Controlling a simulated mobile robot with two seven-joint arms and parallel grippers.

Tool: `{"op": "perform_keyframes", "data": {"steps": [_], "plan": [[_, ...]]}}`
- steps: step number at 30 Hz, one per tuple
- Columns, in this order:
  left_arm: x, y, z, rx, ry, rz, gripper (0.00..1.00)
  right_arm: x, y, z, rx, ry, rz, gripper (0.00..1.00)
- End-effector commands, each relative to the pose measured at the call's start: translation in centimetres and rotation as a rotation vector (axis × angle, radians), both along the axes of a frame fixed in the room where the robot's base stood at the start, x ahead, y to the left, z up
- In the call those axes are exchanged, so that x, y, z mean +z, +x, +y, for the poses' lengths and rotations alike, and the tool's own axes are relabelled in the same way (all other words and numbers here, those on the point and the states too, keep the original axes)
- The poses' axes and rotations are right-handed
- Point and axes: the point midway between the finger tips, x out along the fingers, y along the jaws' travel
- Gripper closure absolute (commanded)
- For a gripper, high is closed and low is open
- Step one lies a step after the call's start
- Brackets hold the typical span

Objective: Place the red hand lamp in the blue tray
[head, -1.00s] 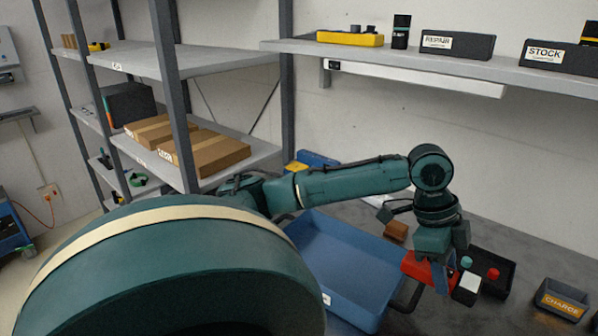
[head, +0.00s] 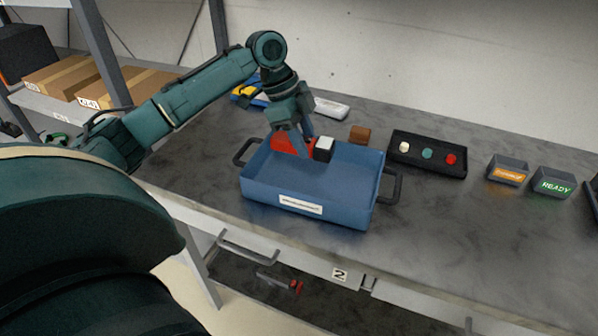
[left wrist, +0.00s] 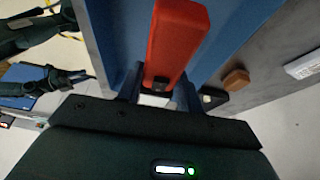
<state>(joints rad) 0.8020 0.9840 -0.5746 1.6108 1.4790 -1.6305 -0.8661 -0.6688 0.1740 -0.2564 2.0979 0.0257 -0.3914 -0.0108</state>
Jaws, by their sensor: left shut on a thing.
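The red hand lamp (head: 284,144) with its pale and black end is held by my left gripper (head: 303,146), which is shut on it. It is over the left part of the blue tray (head: 310,190), near the back wall, partly behind my fingers. I cannot tell whether the lamp touches the tray floor. In the left wrist view the red lamp (left wrist: 178,38) extends away from my jaws, with the blue tray (left wrist: 235,40) around it. My right gripper is not in view.
A black box with white, teal and red buttons (head: 428,154) stands right of the tray. Orange and green signs (head: 553,184) stand farther right. The bench front (head: 430,240) is clear. A shelf with cardboard boxes (head: 90,80) stands at the left.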

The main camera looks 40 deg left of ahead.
Motion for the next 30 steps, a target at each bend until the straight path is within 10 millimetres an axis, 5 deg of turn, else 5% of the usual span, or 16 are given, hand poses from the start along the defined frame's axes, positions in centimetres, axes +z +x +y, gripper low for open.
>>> {"op": "perform_keyframes", "data": {"steps": [4,18,29,30], "plan": [[-2.9,-0.1,0.0,0.001,0.0,0.004,0.91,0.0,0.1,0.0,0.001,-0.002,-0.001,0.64],[-8.0,-0.1,0.0,0.001,0.001,0.002,0.91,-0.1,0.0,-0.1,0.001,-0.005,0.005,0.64],[-8.4,0.0,0.0,0.001,0.001,0.0,0.91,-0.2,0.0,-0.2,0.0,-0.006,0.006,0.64],[-8.4,-0.1,0.0,0.001,0.001,0.0,0.61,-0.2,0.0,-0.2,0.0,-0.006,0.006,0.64]]}}
